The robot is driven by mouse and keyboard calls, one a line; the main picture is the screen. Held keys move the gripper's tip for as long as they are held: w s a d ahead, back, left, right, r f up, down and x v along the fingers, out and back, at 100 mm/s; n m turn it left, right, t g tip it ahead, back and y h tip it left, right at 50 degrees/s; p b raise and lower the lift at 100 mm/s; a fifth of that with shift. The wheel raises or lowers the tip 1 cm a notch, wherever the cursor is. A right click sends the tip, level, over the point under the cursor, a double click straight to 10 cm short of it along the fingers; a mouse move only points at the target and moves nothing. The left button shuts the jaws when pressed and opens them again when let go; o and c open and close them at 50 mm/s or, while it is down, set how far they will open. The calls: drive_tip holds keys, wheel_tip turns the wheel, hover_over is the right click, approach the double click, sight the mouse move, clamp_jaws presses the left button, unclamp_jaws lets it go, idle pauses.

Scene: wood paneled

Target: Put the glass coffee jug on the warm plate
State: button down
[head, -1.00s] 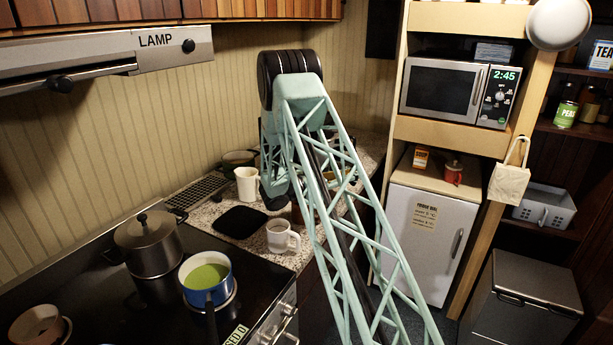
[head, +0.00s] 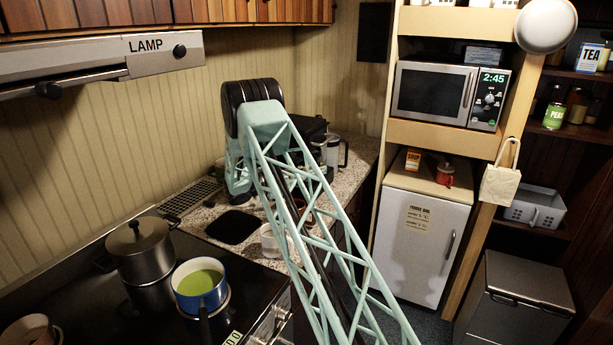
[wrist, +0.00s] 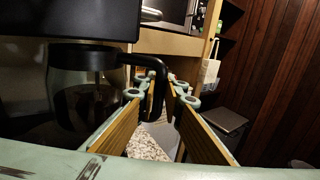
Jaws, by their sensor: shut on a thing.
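The glass coffee jug (wrist: 80,95) is in the left half of the wrist view, dark and see-through, with a black lid and a black handle (wrist: 151,64) reaching right. My gripper (wrist: 167,88) has its wood-faced fingers closed around that handle. The jug looks upright, below the dark body of the coffee maker (wrist: 70,18). The coffee maker also shows in the head view (head: 308,128), partly behind my arm. My fingers are hidden by my arm in the head view. I cannot make out the warm plate or whether the jug touches it.
On the counter are a black mat (head: 233,227), a white mug (head: 272,243) and a steel-and-glass vessel (head: 332,152) with a black handle. The stove holds a grey pot (head: 141,250) and a blue pot (head: 200,283). The microwave (head: 435,92) stands right, above the fridge (head: 428,235).

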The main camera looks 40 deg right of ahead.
drive_tip(key=shift+w+a+r, duration=0.1)
drive_tip(key=shift+w+a, duration=0.25)
drive_tip(key=shift+w, duration=0.35)
drive_tip(key=shift+w+a+f, duration=0.1)
drive_tip(key=shift+w+a, duration=0.2)
drive_tip(key=shift+w, duration=0.45)
drive_tip(key=shift+w+a+r, duration=0.1)
drive_tip(key=shift+w+a, duration=0.25)
drive_tip(key=shift+w, duration=0.35)
drive_tip(key=shift+w+a+f, duration=0.1)
drive_tip(key=shift+w+f, duration=0.05)
drive_tip(key=shift+f, duration=0.75)
drive_tip(key=shift+w+a+f, duration=0.1)
drive_tip(key=shift+w+f, duration=0.05)
drive_tip(key=shift+f, duration=0.85)
drive_tip(key=c, duration=2.7)
unclamp_jaws()
